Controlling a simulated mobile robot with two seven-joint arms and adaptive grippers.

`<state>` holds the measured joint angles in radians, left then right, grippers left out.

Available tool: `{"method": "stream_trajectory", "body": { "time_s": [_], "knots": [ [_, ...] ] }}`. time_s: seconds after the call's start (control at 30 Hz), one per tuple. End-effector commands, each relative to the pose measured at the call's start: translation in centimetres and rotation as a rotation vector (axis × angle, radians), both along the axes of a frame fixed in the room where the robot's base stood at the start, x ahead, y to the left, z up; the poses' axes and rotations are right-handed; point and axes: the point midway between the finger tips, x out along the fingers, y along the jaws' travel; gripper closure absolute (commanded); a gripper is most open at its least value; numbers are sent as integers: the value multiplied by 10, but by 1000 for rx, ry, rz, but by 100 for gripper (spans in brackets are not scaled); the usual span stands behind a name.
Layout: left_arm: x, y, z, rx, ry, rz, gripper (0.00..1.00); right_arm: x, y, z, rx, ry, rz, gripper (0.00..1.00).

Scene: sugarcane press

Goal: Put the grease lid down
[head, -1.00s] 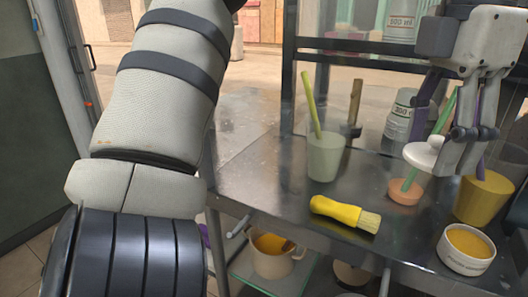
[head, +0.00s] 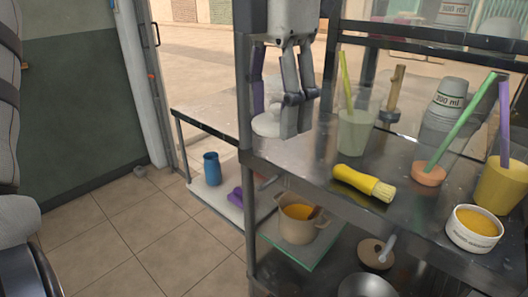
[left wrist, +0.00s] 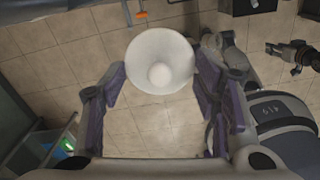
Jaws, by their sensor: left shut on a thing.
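The white round grease lid (head: 267,124) is held in my left gripper (head: 291,115), by the left end of the metal table (head: 300,158). In the left wrist view the lid (left wrist: 150,60) shows its pale round face and central knob between the purple-grey fingers (left wrist: 158,92), with floor tiles behind. I cannot tell whether it touches the table. The grease tub (head: 473,228), white with yellow grease, stands open at the table's right. A dark gripper, apparently my right one (left wrist: 292,55), shows small in the left wrist view; its opening is unclear.
A light green cup (head: 354,132) stands just right of my left gripper. A yellow brush (head: 364,183) lies in front of it. An orange holder (head: 429,173), yellow cup (head: 500,186) and stacked cups (head: 447,105) are farther right. A metal post (head: 243,75) rises at the left.

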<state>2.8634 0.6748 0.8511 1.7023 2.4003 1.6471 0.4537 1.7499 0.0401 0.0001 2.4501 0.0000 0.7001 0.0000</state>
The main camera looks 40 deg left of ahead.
Motion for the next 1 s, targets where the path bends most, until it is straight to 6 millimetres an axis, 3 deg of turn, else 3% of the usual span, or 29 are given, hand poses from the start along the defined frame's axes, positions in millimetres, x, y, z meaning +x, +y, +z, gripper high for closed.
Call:
{"method": "stream_trajectory", "body": {
  "time_s": [0.3, 0.43, 0.7, 0.8, 1.0],
  "knots": [
    [79, 35, -41, 2, 6, 5, 55, -1, 0, -1, 0, 5, 0, 60],
    [98, 43, -69, 1, 6, 2, 55, -1, 0, -1, 0, 6, 0, 60],
    [121, 54, -104, 1, 5, 1, 55, -2, 0, -2, 0, 7, 0, 60],
    [120, 54, -120, 2, 3, 0, 55, 0, 0, 0, 0, 1, 0, 60],
    [121, 53, -127, 2, -1, 0, 55, 0, 0, 0, 0, 0, 0, 60]
  ]
}}
